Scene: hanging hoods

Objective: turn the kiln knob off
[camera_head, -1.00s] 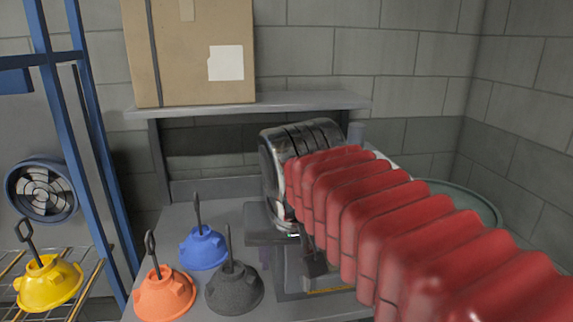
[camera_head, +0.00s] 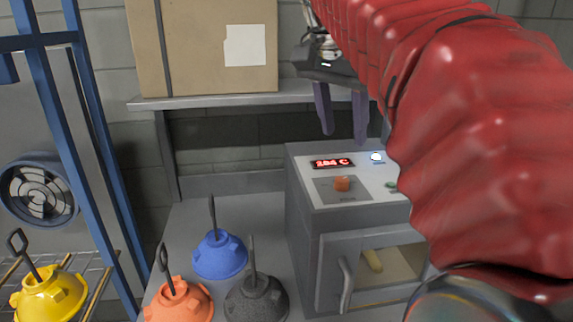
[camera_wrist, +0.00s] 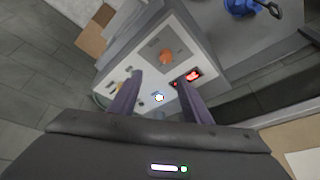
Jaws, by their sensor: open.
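The kiln (camera_head: 310,225) stands on the grey bench, with a white top panel. An orange knob (camera_head: 342,183) sits on a grey plate on that panel, below a red lit display (camera_head: 332,163) reading about 184 C. A small white-blue light (camera_head: 377,157) glows to its right. In the wrist view the knob (camera_wrist: 166,57) lies beyond the fingertips, with the display (camera_wrist: 189,77) by the right finger. My gripper (camera_head: 342,133) is open and empty, pointing down above the back of the panel, apart from the knob. In the wrist view my gripper (camera_wrist: 160,85) has both dark purple fingers spread.
Blue (camera_head: 219,255), orange (camera_head: 180,301) and dark grey (camera_head: 257,299) hoods with hooks stand left of the kiln. A yellow hood (camera_head: 48,294) is on a wire rack. A shelf (camera_head: 200,101) with a cardboard box (camera_head: 190,45) is behind. My red arm covers the right side.

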